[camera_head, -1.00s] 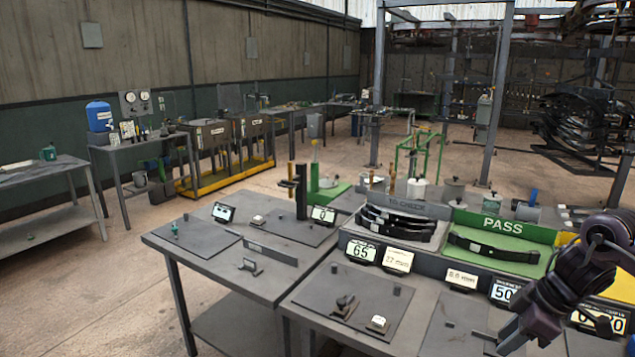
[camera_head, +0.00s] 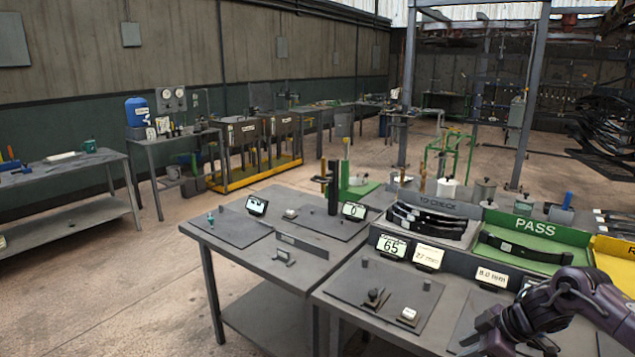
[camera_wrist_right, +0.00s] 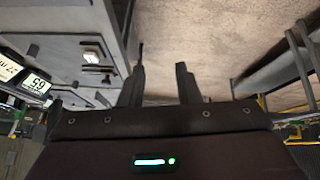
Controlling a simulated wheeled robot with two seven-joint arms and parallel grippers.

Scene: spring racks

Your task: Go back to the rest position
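My right gripper (camera_head: 470,345) is at the lower right of the head view, by the front part of the right bench (camera_head: 345,318). Its tips are partly cut off there. In the right wrist view its two fingers (camera_wrist_right: 161,75) stand apart with nothing between them, and bare floor shows beyond. My left gripper is not in view.
A green PASS tray (camera_head: 530,250) holds a dark leaf spring. A grey tray (camera_head: 430,205) beside it holds several. Display 65 (camera_head: 391,246) and a small white block (camera_head: 408,315) are on the right bench. Open floor (camera_head: 130,275) lies left of the benches.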

